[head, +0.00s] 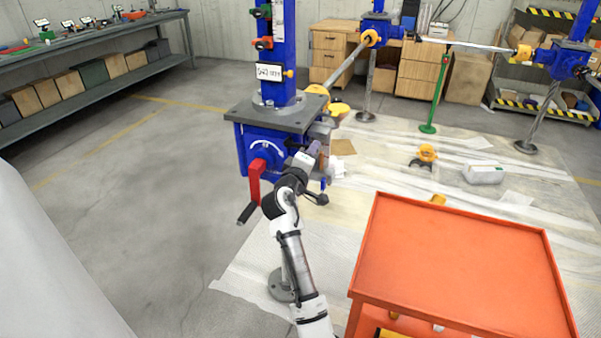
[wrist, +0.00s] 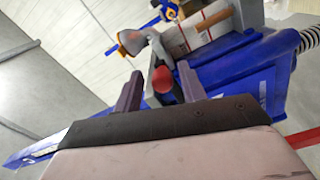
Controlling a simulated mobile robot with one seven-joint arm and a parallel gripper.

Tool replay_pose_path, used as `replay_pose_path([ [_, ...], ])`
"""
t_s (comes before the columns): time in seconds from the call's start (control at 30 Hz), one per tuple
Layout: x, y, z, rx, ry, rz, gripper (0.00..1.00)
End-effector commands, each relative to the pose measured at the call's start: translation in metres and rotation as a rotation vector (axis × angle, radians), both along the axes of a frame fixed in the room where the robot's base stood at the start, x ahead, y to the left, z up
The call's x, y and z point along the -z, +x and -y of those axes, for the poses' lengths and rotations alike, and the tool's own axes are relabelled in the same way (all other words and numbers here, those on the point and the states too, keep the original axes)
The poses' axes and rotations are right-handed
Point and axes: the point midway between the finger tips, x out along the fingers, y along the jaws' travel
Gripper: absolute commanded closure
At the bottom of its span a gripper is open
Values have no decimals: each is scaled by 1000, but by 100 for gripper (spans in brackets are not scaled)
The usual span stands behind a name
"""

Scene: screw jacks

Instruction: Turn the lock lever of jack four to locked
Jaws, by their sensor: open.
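A blue jack (head: 268,148) with a grey top plate and a blue column stands left of centre in the head view. A small white label (head: 269,72) is on its column, too small to read surely. My gripper (wrist: 159,74) is at the jack's right side, open, its two fingers apart. A round red knob (wrist: 163,79), perhaps the lock lever's end, shows between the fingers in the wrist view. I cannot tell whether they touch it. In the head view my arm's end covers this spot.
A red crank (head: 256,181) with a dark handle sticks out of the jack's front, left of my arm. An orange cart (head: 455,265) stands at the front right. Shafts and yellow couplings (head: 371,38) lie behind. Open floor (head: 140,210) is at the left.

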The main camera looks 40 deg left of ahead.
Motion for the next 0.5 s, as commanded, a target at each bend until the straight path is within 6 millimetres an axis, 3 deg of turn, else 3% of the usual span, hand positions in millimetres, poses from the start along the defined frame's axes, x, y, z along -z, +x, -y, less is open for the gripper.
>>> replay_pose_path([
  [0.3,3,-69,19,-2,2,2,59],
  [0.5,1,-98,28,-1,2,2,59],
])
